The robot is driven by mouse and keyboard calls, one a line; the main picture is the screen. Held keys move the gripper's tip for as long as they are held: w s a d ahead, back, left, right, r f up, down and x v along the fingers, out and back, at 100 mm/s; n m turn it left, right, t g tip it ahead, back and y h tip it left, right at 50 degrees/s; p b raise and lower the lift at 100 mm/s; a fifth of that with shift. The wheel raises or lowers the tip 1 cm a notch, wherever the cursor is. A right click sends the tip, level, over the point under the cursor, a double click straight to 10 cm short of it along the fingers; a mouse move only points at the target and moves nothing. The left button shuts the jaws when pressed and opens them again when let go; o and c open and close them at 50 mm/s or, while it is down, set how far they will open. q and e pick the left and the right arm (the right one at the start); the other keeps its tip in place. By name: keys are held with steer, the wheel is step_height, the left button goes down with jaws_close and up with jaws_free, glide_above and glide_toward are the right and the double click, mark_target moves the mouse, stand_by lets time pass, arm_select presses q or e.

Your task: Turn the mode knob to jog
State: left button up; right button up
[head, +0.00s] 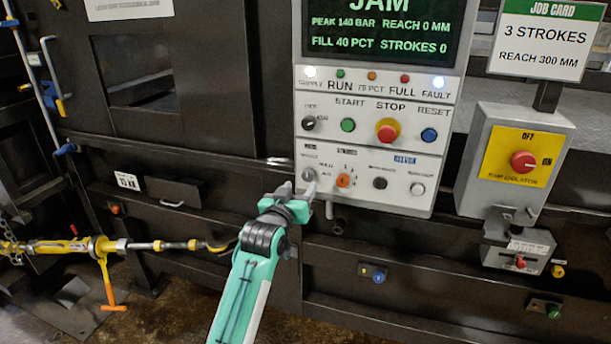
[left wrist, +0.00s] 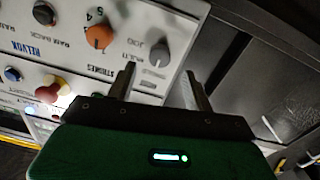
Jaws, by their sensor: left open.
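The mode knob (head: 308,174) is a small grey knob at the lower left of the white control panel (head: 366,150). It also shows in the left wrist view (left wrist: 158,55), with small lettering around it that appears to include JOG. I cannot tell for sure which mark it points to. My left gripper (head: 299,188) is open just below and in front of the knob. In the left wrist view the fingertips (left wrist: 157,76) lie to either side of the knob's line, with the knob just beyond them and apparently untouched. My right gripper is not in view.
An orange numbered knob (head: 343,180) sits close right of the mode knob, then a black button (head: 380,183). The red stop button (head: 388,131) is above. A yellow isolator plate with a red knob (head: 523,162) is further right. The screen (head: 380,28) reads JAM.

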mark_target(307, 177)
arm_select(q)
steer(key=shift+p+x, duration=0.65)
steer(key=shift+x, duration=2.25)
steer(key=c, duration=1)
